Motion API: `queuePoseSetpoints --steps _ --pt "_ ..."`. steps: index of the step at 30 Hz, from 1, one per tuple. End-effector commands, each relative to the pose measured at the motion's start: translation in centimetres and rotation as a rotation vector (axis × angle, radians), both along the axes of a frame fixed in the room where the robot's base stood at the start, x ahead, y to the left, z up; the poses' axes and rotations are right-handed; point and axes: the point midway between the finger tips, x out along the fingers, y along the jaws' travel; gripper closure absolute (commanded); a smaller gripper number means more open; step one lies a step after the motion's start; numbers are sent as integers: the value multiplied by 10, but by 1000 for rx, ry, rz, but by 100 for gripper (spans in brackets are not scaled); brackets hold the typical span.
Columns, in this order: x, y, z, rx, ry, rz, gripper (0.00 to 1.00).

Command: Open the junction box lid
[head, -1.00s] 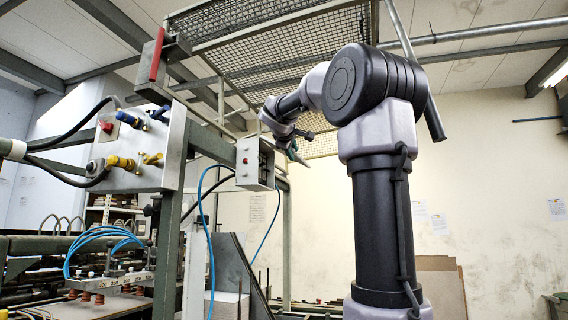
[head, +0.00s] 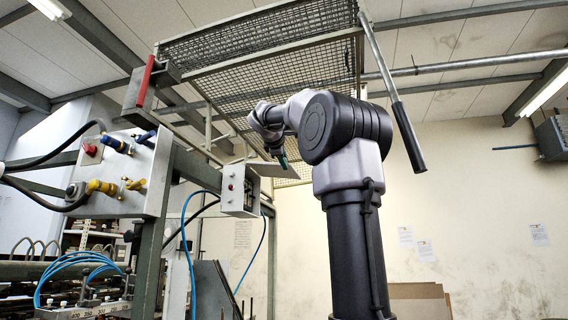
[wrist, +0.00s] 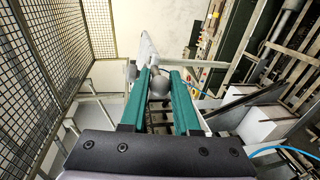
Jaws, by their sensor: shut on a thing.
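My gripper (head: 283,161), with green fingers, is at the plate's outer end. In the wrist view my gripper (wrist: 158,72) has its fingers on either side of a grey rounded knob (wrist: 158,86), with a pale plate edge (wrist: 147,48) beyond. The gripper is shut on this knob.
A mesh guard (head: 265,60) hangs above my arm, with a black-handled bar (head: 408,135) at its right. A control panel (head: 125,175) with cables and yellow fittings stands left of the box. Blue hoses (head: 188,235) hang below. The wall side at right is open.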

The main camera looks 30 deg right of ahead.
Motion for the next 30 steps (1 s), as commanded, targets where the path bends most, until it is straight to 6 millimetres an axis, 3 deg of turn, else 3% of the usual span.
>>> queuePoseSetpoints --steps 5,6,8,20,30 --pt "1 1 -1 2 1 1 100" --pt "1 1 -1 2 1 2 66" --pt "1 1 -1 2 1 2 44" --pt "-3 3 1 1 -1 1 42" --pt "-47 45 13 1 -3 3 42"
